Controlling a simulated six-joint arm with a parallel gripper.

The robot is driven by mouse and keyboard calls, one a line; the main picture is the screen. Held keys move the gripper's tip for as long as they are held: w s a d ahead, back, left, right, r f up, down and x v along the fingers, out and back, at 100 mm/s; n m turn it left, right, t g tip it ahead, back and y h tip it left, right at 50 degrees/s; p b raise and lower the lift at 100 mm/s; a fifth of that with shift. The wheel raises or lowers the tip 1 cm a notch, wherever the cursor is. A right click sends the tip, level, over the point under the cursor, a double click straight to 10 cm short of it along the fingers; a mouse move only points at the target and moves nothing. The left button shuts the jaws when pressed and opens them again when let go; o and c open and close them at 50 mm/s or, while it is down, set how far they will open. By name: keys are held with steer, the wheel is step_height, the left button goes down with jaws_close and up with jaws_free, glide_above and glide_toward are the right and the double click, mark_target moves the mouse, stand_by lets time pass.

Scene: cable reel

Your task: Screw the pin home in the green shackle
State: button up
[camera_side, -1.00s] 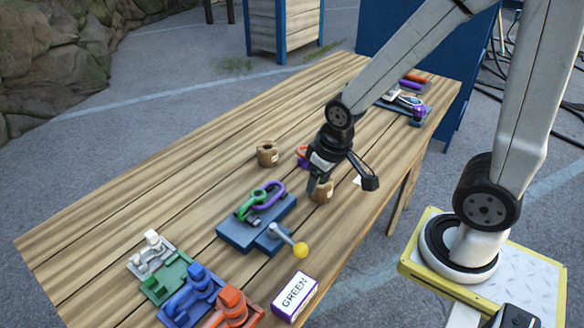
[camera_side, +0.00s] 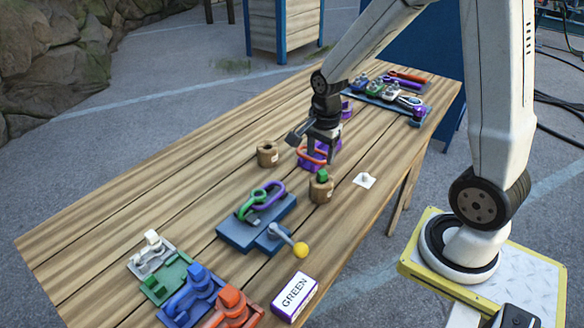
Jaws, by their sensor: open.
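The green shackle (camera_side: 250,204) sits in the blue fixture (camera_side: 233,238), linked with a purple link (camera_side: 272,195). A small green piece, which looks like the pin's head (camera_side: 322,175), stands in the top of a wooden cup (camera_side: 320,191) to the right of the fixture. My gripper (camera_side: 321,158) is open and points down behind that cup. It is over or just in front of a purple block with an orange ring (camera_side: 311,156); I cannot tell whether it touches them.
A lever with a yellow knob (camera_side: 300,250) sticks out of the fixture's front. A box marked GREEN (camera_side: 295,297) and coloured holders, one green (camera_side: 165,282), are at the near end. A second wooden cup (camera_side: 267,154) stands behind the fixture. A tool tray (camera_side: 400,103) is at the far end.

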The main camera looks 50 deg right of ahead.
mark_target(322, 172)
steer(key=d+m, duration=0.1)
steer(key=m, duration=0.2)
steer(key=w+d+m, duration=0.1)
steer(key=d+m, duration=0.1)
steer(key=shift+d+f+m+g, duration=0.2)
steer(key=shift+m+g, duration=0.1)
steer(key=shift+m, duration=0.1)
steer(key=shift+f, duration=0.2)
steer(key=shift+f, duration=1.7)
steer(key=shift+f, duration=0.15)
steer(key=shift+f, duration=2.2)
jaws_close()
